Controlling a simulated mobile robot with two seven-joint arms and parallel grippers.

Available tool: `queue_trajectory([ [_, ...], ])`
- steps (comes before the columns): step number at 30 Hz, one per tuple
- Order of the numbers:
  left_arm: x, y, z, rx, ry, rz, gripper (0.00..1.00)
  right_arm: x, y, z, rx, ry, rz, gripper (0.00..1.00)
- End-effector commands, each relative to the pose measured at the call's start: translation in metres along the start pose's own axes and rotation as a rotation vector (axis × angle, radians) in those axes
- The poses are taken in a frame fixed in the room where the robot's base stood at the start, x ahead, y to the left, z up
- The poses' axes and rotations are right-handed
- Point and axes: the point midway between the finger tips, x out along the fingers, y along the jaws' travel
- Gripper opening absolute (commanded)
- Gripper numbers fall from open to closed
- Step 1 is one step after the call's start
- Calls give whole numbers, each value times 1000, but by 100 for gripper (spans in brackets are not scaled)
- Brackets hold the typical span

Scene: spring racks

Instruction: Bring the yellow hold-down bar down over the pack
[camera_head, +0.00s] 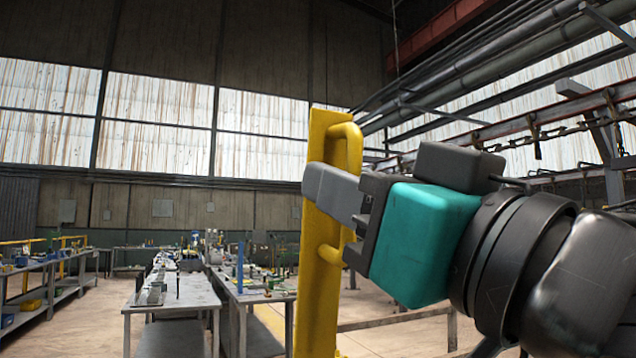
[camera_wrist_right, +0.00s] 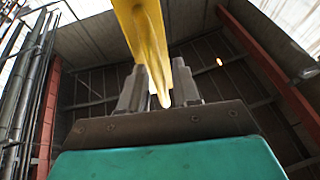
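The yellow hold-down bar (camera_head: 316,240) stands upright in the middle of the head view, with a looped handle on its right side. My right gripper (camera_head: 333,190) comes in from the right, at the middle of this handle. In the right wrist view the yellow handle (camera_wrist_right: 158,75) passes between the two fingers of my right gripper (camera_wrist_right: 160,90), and they look closed on it. The near finger covers part of the bar and handle in the head view. The pack is not in view. My left gripper is not in view.
Workbenches (camera_head: 170,302) with small parts stand on the left and centre floor, some way behind the bar. A shelved bench (camera_head: 50,290) is at the far left. Pipes and a hanging chain run overhead at the right. The space around the raised bar looks clear.

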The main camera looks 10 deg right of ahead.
Motion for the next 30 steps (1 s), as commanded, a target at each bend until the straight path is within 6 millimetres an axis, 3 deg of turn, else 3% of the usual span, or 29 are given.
queue_trajectory([
  [9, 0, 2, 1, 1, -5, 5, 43, 0, 0, 0, 0, 0, 0, 0],
  [24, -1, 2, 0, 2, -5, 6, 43, 1, 0, -1, 1, -1, 1, 0],
  [30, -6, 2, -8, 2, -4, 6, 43, 18, 4, 0, 8, -32, 4, 0],
])
